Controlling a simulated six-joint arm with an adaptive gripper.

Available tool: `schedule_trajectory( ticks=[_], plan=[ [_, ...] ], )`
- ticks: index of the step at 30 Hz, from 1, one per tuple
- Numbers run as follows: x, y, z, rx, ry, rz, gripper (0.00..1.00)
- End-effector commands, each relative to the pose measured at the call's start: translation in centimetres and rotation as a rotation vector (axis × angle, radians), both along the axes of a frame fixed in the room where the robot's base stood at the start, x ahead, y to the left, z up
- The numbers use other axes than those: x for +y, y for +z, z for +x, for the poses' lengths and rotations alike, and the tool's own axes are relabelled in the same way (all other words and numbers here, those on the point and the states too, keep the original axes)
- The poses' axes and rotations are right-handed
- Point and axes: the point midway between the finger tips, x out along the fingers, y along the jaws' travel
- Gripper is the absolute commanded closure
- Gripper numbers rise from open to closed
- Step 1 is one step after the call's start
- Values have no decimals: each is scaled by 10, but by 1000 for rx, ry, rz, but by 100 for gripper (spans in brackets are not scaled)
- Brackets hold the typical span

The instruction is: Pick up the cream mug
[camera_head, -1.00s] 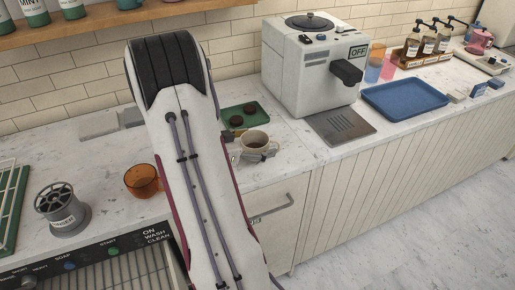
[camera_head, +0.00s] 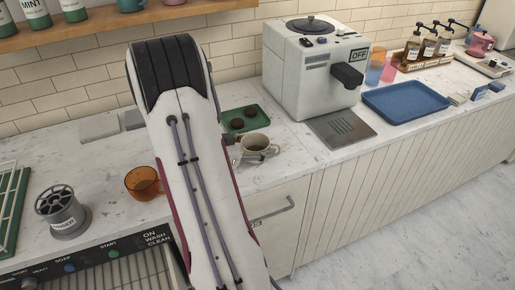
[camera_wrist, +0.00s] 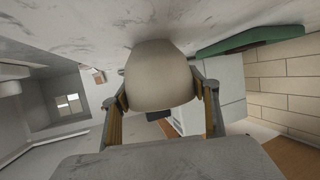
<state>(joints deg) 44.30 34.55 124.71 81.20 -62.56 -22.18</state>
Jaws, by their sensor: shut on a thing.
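The cream mug (camera_head: 256,146) stands upright on the marble counter, to the right of my arm in the head view, with dark contents visible inside. In the wrist view the mug (camera_wrist: 160,76) fills the middle between the two fingers. My gripper (camera_wrist: 162,98) is shut on the mug, one finger against each side. I cannot tell whether the mug's base touches the counter.
A green tray (camera_head: 257,108) with dark round items lies just behind the mug. The coffee machine (camera_head: 312,85) and blue tray (camera_head: 404,101) are at right.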

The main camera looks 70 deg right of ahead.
Motion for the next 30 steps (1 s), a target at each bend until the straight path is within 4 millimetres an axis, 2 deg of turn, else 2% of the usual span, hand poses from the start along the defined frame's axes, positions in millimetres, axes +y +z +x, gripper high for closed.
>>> schedule_trajectory(
  ticks=[11,30],
  plan=[
    [-1,17,0,-3,-1,-4,71],
    [-1,89,0,0,-1,-4,71]
  ],
)
